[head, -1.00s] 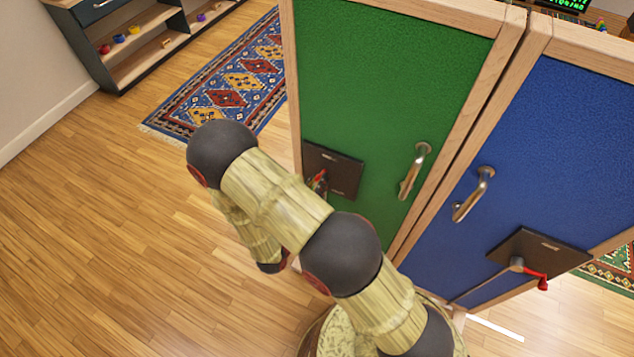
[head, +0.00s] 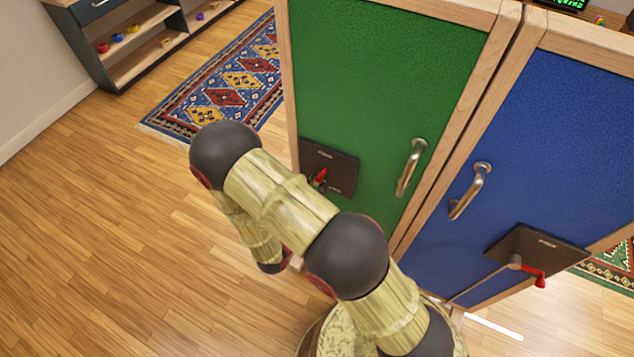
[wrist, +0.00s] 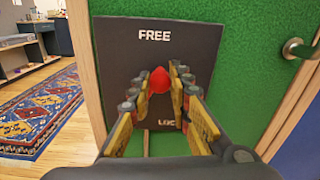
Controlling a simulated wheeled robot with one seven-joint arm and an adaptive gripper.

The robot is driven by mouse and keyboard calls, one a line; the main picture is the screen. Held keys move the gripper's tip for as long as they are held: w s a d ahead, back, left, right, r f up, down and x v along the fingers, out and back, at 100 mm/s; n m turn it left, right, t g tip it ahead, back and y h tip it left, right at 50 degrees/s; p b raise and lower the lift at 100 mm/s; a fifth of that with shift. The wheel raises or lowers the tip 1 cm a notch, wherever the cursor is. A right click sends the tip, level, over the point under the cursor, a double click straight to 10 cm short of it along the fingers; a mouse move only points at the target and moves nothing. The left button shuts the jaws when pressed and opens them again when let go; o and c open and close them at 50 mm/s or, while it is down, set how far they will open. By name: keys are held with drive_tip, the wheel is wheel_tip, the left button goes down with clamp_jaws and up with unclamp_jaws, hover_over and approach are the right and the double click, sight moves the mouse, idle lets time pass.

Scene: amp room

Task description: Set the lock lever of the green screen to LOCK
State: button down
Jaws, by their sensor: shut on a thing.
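The green screen (head: 385,90) stands ahead, a green panel in a wood frame. Low on its left is a dark plate (head: 342,170), marked FREE at the top and LOC, partly covered, at the bottom in the wrist view. The red-ended lock lever (head: 321,176) is at this plate. In the wrist view the red end (wrist: 160,80) shows between the two words, with its tip nearer FREE. My gripper (wrist: 165,92) is shut on the lever, with a finger on each side of it. The fingers hide the lever's lower part; its exact angle is hard to tell.
A blue screen (head: 540,130) adjoins on the right, with its own red-ended lever (head: 533,273) and plate. A metal handle (head: 410,168) sticks out from the green panel. A patterned rug (head: 225,90) and a shelf (head: 130,50) are at the left. Open wood floor lies front left.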

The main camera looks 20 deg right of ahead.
drive_tip(key=s+d+f+m+b, duration=0.3)
drive_tip(key=f+m+b, duration=0.3)
drive_tip(key=m, duration=0.5)
drive_tip(key=shift+f+m+b, duration=0.3)
drive_tip(key=shift+b, duration=0.35)
drive_tip(key=shift+s+d, duration=0.1)
drive_tip(key=shift+s, duration=0.05)
drive_tip(key=c, duration=1.7)
unclamp_jaws()
drive_tip(key=shift+o, duration=0.3)
drive_tip(key=v, duration=1.2)
